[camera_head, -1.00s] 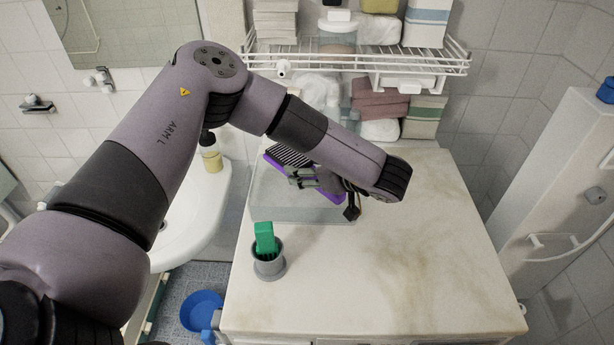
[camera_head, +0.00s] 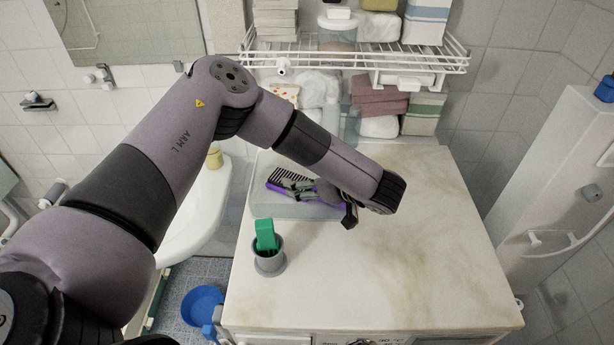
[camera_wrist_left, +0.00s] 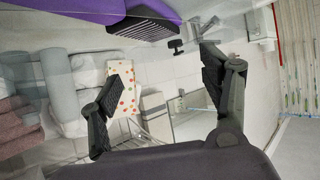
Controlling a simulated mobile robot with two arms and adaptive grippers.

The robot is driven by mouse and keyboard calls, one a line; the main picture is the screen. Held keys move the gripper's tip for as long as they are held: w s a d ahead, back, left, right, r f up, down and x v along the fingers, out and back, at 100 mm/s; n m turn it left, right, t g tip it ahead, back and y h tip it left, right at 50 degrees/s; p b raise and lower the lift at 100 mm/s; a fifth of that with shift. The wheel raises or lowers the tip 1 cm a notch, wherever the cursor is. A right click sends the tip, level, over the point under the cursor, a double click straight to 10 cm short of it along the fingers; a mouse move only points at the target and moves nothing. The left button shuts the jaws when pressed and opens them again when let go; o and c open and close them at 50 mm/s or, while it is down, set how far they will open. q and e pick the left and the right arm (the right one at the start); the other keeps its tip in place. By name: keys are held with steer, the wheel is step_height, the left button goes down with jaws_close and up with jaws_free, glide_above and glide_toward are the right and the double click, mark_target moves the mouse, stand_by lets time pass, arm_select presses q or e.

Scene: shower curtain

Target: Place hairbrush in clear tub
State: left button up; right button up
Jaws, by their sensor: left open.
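The purple hairbrush (camera_head: 277,188) with black bristles lies within the outline of the clear tub (camera_head: 297,211) on the white counter. Part of it is hidden by my left gripper (camera_head: 298,188). The tub is see-through, so how deep the brush rests is hard to tell. In the left wrist view the hairbrush (camera_wrist_left: 75,12) crosses the top edge. There the fingers of my left gripper (camera_wrist_left: 162,78) are spread, with nothing held between them. My right gripper is not in view.
A wire rack (camera_head: 420,65) and folded towels (camera_head: 378,95) are behind. The counter's right side is clear.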

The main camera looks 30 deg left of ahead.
arm_select(q)
steer(key=shift+r, duration=0.15)
steer(key=shift+d, duration=0.25)
steer(key=b+v, duration=0.3)
steer(key=v, duration=0.8)
steer(key=shift+s+r, duration=0.25)
steer(key=shift+r, duration=0.05)
steer(key=shift+d, duration=0.1)
